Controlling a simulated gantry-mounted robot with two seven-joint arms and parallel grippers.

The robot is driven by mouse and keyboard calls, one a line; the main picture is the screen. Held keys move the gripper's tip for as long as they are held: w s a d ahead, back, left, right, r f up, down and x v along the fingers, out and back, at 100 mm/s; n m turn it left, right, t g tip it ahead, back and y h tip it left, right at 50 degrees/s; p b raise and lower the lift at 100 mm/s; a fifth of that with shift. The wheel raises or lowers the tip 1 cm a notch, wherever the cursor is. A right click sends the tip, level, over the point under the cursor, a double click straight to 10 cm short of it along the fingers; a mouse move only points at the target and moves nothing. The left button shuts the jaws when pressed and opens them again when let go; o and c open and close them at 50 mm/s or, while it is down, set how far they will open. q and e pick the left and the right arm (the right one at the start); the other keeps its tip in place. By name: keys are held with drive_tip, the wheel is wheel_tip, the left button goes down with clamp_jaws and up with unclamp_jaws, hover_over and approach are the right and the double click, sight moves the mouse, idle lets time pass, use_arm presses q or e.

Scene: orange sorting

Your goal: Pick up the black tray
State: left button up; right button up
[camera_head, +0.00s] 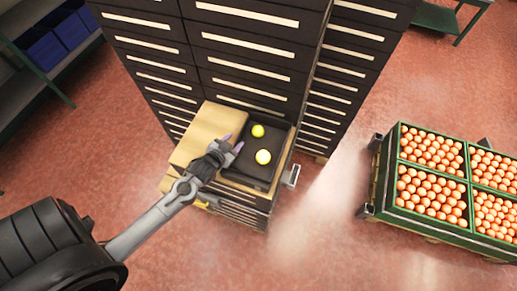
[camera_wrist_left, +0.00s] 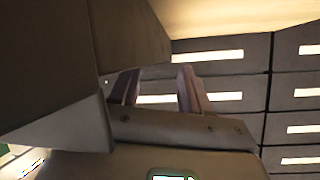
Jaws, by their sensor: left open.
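The black tray (camera_head: 276,143) sits on top of a low cabinet in the head view. In the left wrist view the gripper's two fingers (camera_wrist_left: 158,89) stand apart in front of drawer fronts. A large dark surface fills the upper left there; I cannot tell what it is. My right gripper is not in view.
A tan box-like block (camera_head: 207,132) stands just left of the tray. Tall dark drawer cabinets (camera_head: 245,45) rise behind. A shelf with blue bins (camera_head: 47,54) is at the upper left. The front floor is clear.

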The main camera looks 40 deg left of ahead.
sight(239, 136)
use_arm(q)
drive_tip(key=shift+x, duration=1.65)
drive_tip(key=shift+r, duration=0.1)
